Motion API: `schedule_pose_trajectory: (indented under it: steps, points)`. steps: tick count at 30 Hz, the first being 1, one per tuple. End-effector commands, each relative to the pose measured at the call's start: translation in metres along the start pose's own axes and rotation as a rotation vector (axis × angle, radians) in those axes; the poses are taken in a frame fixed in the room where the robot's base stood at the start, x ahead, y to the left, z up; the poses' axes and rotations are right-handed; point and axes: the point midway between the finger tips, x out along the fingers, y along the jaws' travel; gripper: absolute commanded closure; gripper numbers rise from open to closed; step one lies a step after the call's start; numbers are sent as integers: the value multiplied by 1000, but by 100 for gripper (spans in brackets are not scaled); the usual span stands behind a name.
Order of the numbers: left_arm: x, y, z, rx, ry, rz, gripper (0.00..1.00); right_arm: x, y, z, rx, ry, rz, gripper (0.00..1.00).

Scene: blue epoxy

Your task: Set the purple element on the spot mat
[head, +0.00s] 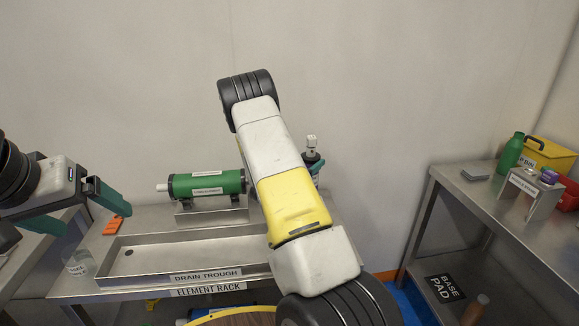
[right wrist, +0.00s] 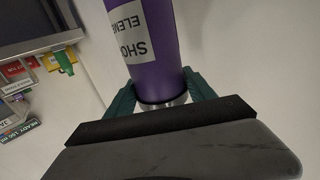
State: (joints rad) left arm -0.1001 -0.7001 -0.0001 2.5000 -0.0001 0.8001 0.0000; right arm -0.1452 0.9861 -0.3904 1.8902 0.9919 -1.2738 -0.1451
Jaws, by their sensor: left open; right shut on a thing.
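The purple element (right wrist: 150,45) is a purple cylinder with a white label and a silver end. In the right wrist view it stands between the teal fingers of my right gripper (right wrist: 162,90), which is shut on it near the silver end. Its far end runs out of the picture. In the head view my right arm crosses the middle, and I cannot make out its gripper or the element there. My left gripper (head: 82,210) is open and empty above the left end of the steel bench. I cannot identify the spot mat for sure in either view.
A green cylinder (head: 207,185) lies behind the drain trough (head: 150,280). The right steel table holds a grey square (head: 476,173), a green bottle (head: 511,152), a yellow bin (head: 549,155) and a small labelled stand (head: 532,190). A black base pad (head: 444,288) lies on its lower shelf.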

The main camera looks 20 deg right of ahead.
Motion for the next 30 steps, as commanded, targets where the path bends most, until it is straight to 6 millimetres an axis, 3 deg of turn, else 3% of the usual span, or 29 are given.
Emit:
schedule_pose_trajectory:
  steps: [6,18,19,21,22,30]
  points:
    - [0,0,0,0,0,0,12,0,1,29,-2,2,1,100]
    - [0,0,0,0,0,0,12,0,0,35,-1,2,0,100]
    - [0,0,0,0,0,0,12,0,0,35,-2,0,0,31]
    - [0,0,0,0,0,0,12,0,0,35,-1,0,0,17]
    - [0,0,0,0,0,0,12,0,0,35,-1,0,0,15]
    - [0,0,0,0,0,0,12,0,0,35,-1,0,0,15]
